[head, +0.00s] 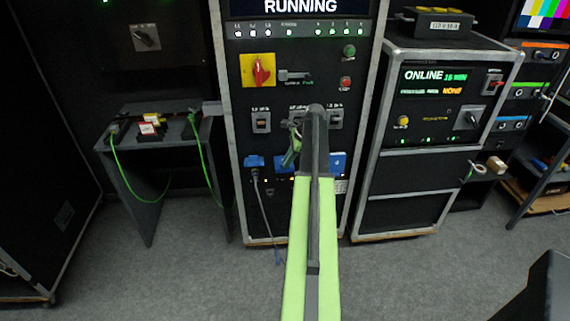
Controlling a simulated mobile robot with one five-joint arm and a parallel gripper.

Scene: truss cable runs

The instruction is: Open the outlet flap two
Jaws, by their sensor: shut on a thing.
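A row of blue outlets sits low on the front of the middle black rack. The left outlet (253,161) has a grey cable hanging from it. The middle one, which I take to be outlet flap two (283,163), is partly hidden behind my gripper. The right outlet (339,160) is partly covered by my arm. My gripper (291,156) is at the middle outlet, with its jaws shut on what looks like its flap. The fingertips are small and dark, and the flap's angle is hard to make out.
Breaker switches (261,121) and a red rotary handle (261,71) are above the outlets. A small table (128,168) with green cables stands at left. A second rack (410,165) stands close at right. The grey floor in front is mostly clear.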

